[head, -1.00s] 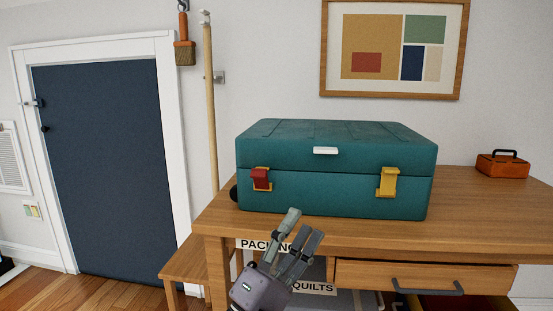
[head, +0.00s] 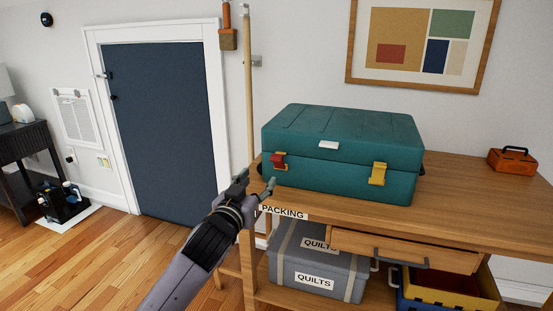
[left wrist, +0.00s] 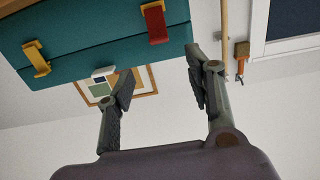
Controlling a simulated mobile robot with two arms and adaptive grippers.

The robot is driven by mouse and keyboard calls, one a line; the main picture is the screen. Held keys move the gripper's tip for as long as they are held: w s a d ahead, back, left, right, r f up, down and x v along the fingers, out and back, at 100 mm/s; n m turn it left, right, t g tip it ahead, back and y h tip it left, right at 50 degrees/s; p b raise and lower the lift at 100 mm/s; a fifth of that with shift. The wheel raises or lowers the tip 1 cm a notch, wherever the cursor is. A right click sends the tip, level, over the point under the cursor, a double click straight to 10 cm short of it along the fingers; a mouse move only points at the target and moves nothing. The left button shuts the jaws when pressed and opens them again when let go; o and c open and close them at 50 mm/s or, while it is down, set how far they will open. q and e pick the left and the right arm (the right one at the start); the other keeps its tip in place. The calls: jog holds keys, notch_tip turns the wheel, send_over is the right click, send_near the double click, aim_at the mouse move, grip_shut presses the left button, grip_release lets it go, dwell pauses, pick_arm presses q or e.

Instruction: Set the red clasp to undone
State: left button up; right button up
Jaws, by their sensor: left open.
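The teal case (head: 340,150) sits closed on the wooden desk. Its red clasp (head: 279,160) is at the front left and its yellow clasp (head: 378,174) at the front right. In the left wrist view, turned upside down, the red clasp (left wrist: 156,24) and yellow clasp (left wrist: 37,58) show on the case front (left wrist: 90,35). My right gripper is not in view.
The desk (head: 470,195) has an orange toolbox (head: 512,161) at right. A partly open drawer (head: 400,248) hangs in front, above a grey quilts bin (head: 318,265). A pole (head: 248,90) leans on the wall behind my gripper.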

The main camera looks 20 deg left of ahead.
aim_at(275, 160)
pick_arm(q)
jog(key=w, duration=0.8)
jog(key=w+b, duration=0.1)
jog(key=w, duration=0.3)
jog(key=shift+w+d, duration=0.25)
jog(key=shift+w, duration=0.65)
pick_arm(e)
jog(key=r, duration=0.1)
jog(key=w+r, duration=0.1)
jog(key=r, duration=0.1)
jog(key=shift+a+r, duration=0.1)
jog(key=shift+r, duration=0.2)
pick_arm(q)
jog(key=c, duration=0.8)
grip_shut()
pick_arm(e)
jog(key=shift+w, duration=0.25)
